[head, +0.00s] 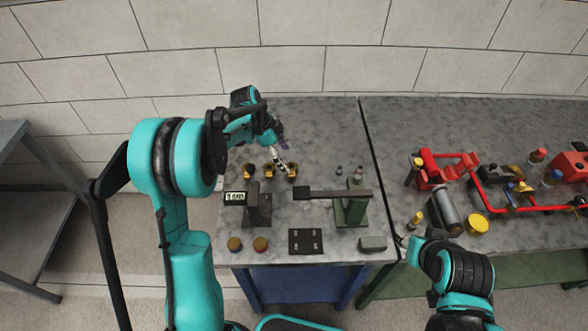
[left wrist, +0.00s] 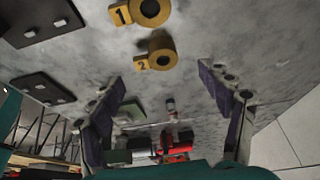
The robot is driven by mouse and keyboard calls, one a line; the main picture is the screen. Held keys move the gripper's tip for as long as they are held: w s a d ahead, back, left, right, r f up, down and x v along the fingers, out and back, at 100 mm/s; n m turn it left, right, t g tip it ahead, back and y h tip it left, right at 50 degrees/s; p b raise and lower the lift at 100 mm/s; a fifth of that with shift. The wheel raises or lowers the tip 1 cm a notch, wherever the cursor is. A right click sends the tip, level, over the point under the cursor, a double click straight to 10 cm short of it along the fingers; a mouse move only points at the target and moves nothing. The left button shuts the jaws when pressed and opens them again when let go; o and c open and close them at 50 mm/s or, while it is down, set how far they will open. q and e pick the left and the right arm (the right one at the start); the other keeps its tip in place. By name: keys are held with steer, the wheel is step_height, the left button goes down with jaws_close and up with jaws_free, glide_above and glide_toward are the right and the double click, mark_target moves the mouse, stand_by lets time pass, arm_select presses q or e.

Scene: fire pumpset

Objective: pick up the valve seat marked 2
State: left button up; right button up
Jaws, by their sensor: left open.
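The valve seat marked 2 (left wrist: 160,54) is a brass ring with a yellow tag, lying on the grey table in the left wrist view. A similar ring marked 1 (left wrist: 150,11) lies beyond it at the top edge. My left gripper (left wrist: 161,80) is open and empty, its two fingers spread wide on either side, with ring 2 ahead of the gap between the tips. In the head view the left gripper (head: 281,161) hangs over the row of brass rings (head: 249,172); their numbers are unreadable there. My right gripper (head: 404,241) is small and partly hidden at the table's front edge.
A stand with a digital display (head: 235,198) and a green stand with a dark bar (head: 350,207) stand in front of the rings. A black plate (head: 305,241), a grey block (head: 372,243) and two round caps lie nearer. Red pump parts (head: 465,165) fill the right table.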

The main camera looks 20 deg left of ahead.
mark_target(291, 169)
arm_select(q)
steer(key=x, duration=0.1)
steer(key=b+x, duration=0.1)
steer(key=x, duration=0.2)
steer(key=shift+s+f+b, duration=0.35)
steer(key=shift+f+b, duration=0.05)
steer(key=shift+w+d+f, duration=0.1)
steer(key=shift+d+f, duration=0.1)
steer(key=shift+f, duration=0.1)
steer(key=shift+r, duration=0.1)
steer(key=c, duration=1.5)
steer(key=shift+r, duration=0.1)
